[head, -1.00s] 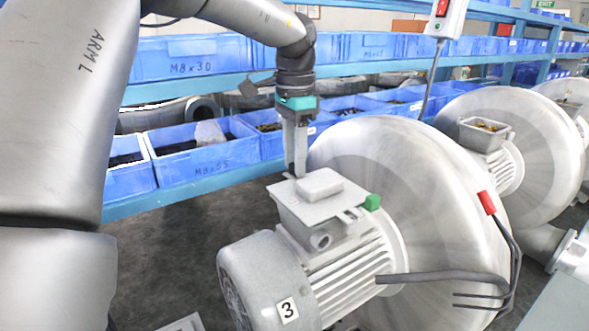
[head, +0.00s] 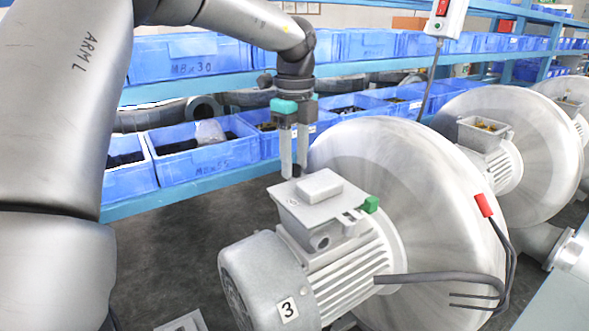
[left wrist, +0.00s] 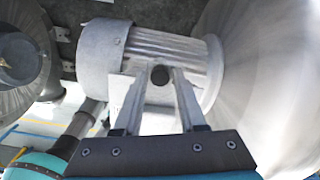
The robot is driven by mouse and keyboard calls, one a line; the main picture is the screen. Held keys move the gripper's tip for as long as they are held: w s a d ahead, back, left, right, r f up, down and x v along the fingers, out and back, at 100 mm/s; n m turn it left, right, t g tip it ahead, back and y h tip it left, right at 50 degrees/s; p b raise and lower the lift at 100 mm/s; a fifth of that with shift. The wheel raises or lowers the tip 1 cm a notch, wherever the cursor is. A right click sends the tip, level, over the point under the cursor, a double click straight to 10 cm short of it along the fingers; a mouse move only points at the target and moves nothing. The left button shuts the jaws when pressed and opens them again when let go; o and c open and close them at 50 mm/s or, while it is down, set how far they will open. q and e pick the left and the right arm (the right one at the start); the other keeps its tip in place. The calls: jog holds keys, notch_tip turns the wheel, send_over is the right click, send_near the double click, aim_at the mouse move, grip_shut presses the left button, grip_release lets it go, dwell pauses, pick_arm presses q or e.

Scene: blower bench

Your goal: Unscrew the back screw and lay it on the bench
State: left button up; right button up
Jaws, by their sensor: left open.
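A grey motor marked 3 stands in front of a large blower housing, with a terminal box (head: 322,210) on top. A small dark round piece, which looks like the back screw (head: 296,171), is at the box's back corner. In the left wrist view the dark round head (left wrist: 160,75) shows between my fingertips. My left gripper (head: 294,172) points down, open, with one finger on each side of the dark piece. I cannot tell whether the fingers touch it, or whether it is still seated. A faint small ring (head: 293,203) shows on the lid's near-left part. My right gripper is out of view.
A pale block (head: 319,186) lies on the lid beside my fingers, and a green piece (head: 371,203) is at its right edge. The blower housing (head: 410,190) rises close to the right. Blue bins (head: 203,152) line the shelf behind. A grey bench edge (head: 572,285) is at lower right.

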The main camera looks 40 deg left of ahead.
pick_arm(q)
jog(key=m, duration=0.4)
jog(key=shift+m, duration=0.4)
jog(key=m+p, duration=0.1)
jog(key=m, duration=0.3)
grip_shut()
